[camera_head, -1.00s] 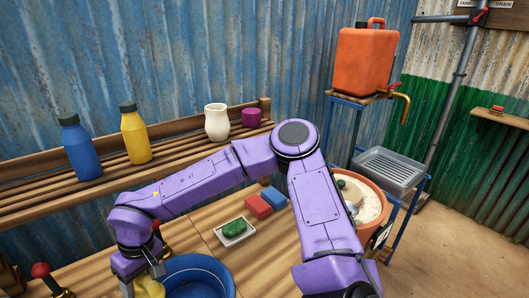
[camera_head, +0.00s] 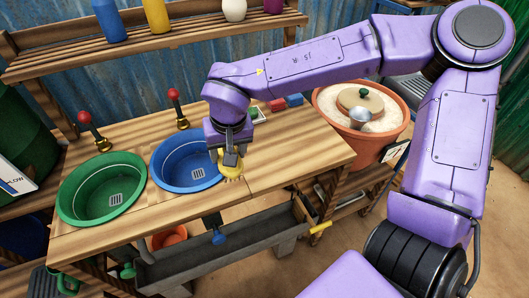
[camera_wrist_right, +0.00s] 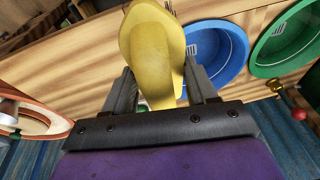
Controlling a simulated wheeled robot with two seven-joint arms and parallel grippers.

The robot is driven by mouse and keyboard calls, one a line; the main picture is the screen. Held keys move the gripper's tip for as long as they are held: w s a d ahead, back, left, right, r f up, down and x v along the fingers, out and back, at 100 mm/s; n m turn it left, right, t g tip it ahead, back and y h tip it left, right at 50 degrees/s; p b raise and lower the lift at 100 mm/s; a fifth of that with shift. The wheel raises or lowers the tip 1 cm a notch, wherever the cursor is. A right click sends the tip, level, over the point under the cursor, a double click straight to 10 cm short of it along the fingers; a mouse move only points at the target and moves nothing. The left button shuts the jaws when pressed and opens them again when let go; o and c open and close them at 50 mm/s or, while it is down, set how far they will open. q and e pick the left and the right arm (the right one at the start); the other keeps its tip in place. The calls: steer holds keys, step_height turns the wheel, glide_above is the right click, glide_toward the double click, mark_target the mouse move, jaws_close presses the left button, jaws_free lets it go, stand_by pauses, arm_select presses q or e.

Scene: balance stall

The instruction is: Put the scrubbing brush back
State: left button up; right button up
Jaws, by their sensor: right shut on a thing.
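The scrubbing brush (camera_head: 233,168) is yellow with pale bristles pointing down. My right gripper (camera_head: 229,156) is shut on it, over the wooden counter (camera_head: 275,155) at the right rim of the blue basin (camera_head: 187,165). In the right wrist view the yellow brush body (camera_wrist_right: 152,55) sits between the two fingers of the right gripper (camera_wrist_right: 160,88). I cannot tell whether the bristles touch the counter. My left gripper is out of view.
A green basin (camera_head: 103,188) is sunk in the counter left of the blue one. Red-knobbed taps (camera_head: 175,98) stand behind them. A terracotta tub (camera_head: 385,132) is at the right. A grey trough (camera_head: 215,258) runs below the front edge. Bottles stand on the back shelf (camera_head: 165,37).

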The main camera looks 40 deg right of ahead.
steer(key=d+m+h+b, duration=0.1)
steer(key=s+d+m+h+b, duration=0.1)
steer(key=m, duration=0.1)
steer(key=shift+s+r, duration=0.3)
steer(key=w+d+f, duration=0.5)
steer(key=d+f, duration=0.1)
steer(key=w+d+f, duration=0.3)
steer(key=d, duration=0.1)
steer(key=shift+w+f, duration=0.15)
steer(key=shift+w, duration=0.15)
steer(key=x, duration=0.2)
steer(key=shift+s+a+f, duration=0.1)
steer(key=shift+f, duration=0.6)
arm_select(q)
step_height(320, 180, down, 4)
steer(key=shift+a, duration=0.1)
